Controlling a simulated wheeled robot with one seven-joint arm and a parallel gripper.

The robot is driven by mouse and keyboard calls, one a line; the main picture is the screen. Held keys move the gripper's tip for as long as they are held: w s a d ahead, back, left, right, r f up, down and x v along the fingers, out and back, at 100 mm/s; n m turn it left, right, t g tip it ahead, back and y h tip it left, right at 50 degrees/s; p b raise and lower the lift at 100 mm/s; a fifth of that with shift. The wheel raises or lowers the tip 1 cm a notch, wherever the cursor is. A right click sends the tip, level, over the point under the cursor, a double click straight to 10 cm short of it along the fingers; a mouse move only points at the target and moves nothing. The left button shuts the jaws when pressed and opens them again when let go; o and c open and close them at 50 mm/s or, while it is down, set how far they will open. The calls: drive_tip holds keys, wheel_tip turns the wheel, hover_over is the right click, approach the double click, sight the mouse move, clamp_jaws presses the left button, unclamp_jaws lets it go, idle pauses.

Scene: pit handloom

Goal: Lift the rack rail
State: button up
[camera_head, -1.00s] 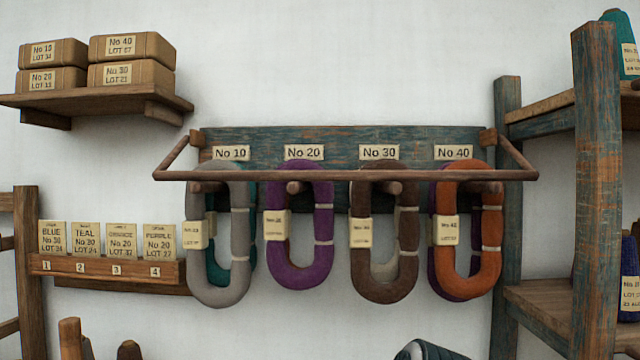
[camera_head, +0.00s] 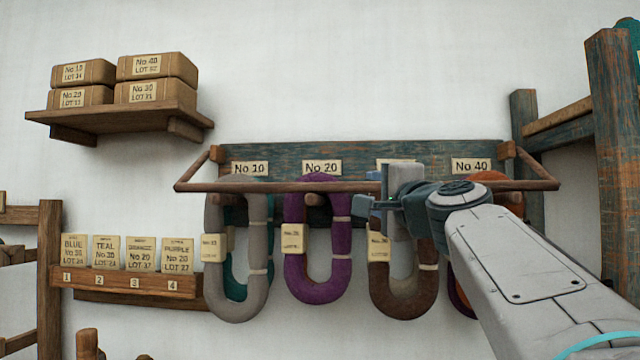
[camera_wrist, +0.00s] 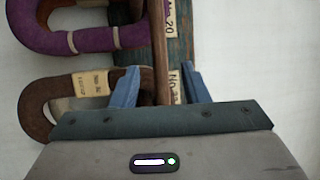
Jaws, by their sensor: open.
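The rack rail (camera_head: 270,187) is a thin brown wooden bar that runs level across the front of the yarn rack, with side arms going back to the blue-green board (camera_head: 400,152). My gripper (camera_head: 368,190) is at the rail, in front of the No 30 place, and hides part of it. In the wrist view the rail (camera_wrist: 158,50) runs down between the two blue fingers of my open gripper (camera_wrist: 160,85). I cannot tell whether either finger touches it.
Grey, purple (camera_head: 318,245), brown (camera_head: 400,290) and orange yarn hanks hang below the rail. My arm partly covers the orange one. A shelf with boxes (camera_head: 120,115) is at upper left, a card holder (camera_head: 130,280) below. A wooden post (camera_head: 615,150) stands at right.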

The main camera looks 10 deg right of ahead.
sight(361, 187)
drive_tip(key=p+x, duration=0.3)
drive_tip(key=x, duration=0.6)
drive_tip(key=shift+w, duration=0.3)
drive_tip(key=shift+r+p, duration=0.1)
drive_tip(key=shift+p, duration=0.2)
clamp_jaws()
